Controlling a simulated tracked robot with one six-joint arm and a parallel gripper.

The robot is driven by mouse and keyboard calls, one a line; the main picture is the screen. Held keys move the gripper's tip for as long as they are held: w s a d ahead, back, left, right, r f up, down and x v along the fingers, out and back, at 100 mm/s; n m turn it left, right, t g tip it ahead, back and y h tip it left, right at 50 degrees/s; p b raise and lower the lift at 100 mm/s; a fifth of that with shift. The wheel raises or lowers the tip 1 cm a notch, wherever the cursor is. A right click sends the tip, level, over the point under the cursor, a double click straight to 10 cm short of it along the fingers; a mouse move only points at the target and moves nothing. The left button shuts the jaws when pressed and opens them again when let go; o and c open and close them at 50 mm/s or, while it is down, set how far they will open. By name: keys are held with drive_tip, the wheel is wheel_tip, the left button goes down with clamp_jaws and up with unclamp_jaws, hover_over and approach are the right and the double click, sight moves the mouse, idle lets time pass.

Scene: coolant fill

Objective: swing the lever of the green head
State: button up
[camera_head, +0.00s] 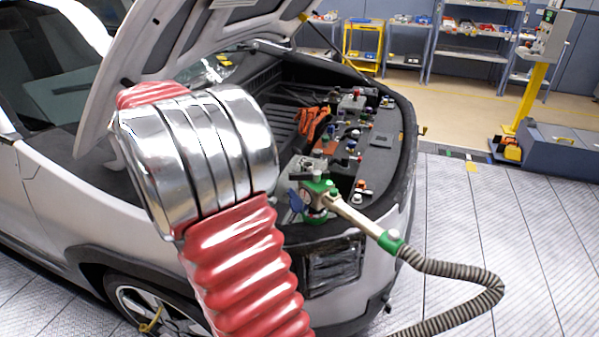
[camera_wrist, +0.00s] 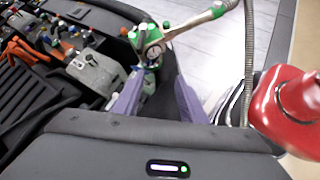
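The green head (camera_head: 319,187) sits at the front edge of the open engine bay, with a pale pipe running from it to a ribbed hose. A short dark bar at its upper left (camera_head: 300,176) may be the lever; I cannot tell for sure. In the wrist view the green head (camera_wrist: 150,45) is just ahead of my gripper (camera_wrist: 158,85). My gripper's two purple fingers are apart, either side of the space below the head, with nothing clearly held between them. Whether a finger touches the head is unclear. In the head view my arm hides most of the gripper.
The ribbed hose (camera_head: 455,268) loops down at the right. The raised hood (camera_head: 185,42) hangs over the left of the bay. Several coloured caps and fittings crowd the bay around an orange part (camera_head: 312,123).

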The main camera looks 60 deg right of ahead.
sight(310, 172)
drive_tip(key=d+g, duration=0.4)
drive_tip(key=d, duration=0.4)
drive_tip(key=shift+d+f+n, duration=0.3)
drive_tip(key=shift+f+n, duration=0.05)
drive_tip(key=shift+n, duration=0.05)
drive_tip(key=shift+s, duration=0.15)
drive_tip(key=x, duration=1.3)
drive_tip(key=shift+s+d, duration=0.3)
drive_tip(key=shift+c, duration=0.6)
clamp_jaws()
